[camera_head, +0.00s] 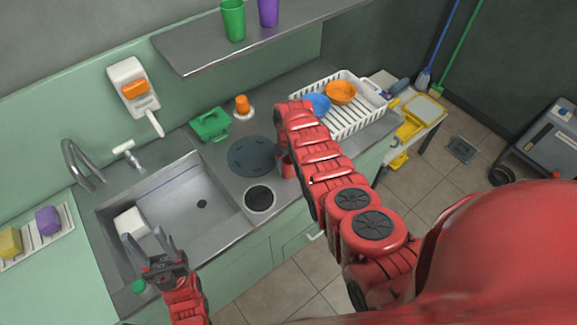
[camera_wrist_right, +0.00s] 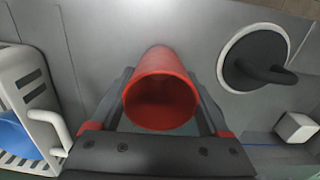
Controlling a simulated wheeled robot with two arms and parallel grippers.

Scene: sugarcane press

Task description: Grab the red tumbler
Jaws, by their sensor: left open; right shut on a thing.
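The red tumbler (camera_wrist_right: 160,62) sits between the fingers of my right gripper (camera_wrist_right: 161,88) in the right wrist view, its open rim towards the camera. The right gripper is shut on it, with a finger on each side. The tumbler's base is hard to make out, so I cannot tell whether it touches the counter. In the head view only a sliver of the tumbler (camera_head: 285,165) shows beside my right arm, which hides the right gripper. My left gripper (camera_head: 142,236) is open and empty over the front of the sink.
A white dish rack (camera_head: 355,122) with blue and orange bowls stands right of my right arm. Green (camera_head: 233,20) and purple (camera_head: 268,11) tumblers stand on the shelf (camera_head: 200,52) above. The sink (camera_head: 190,225) holds a white block. A round black-centred lid (camera_head: 260,199) lies on the counter.

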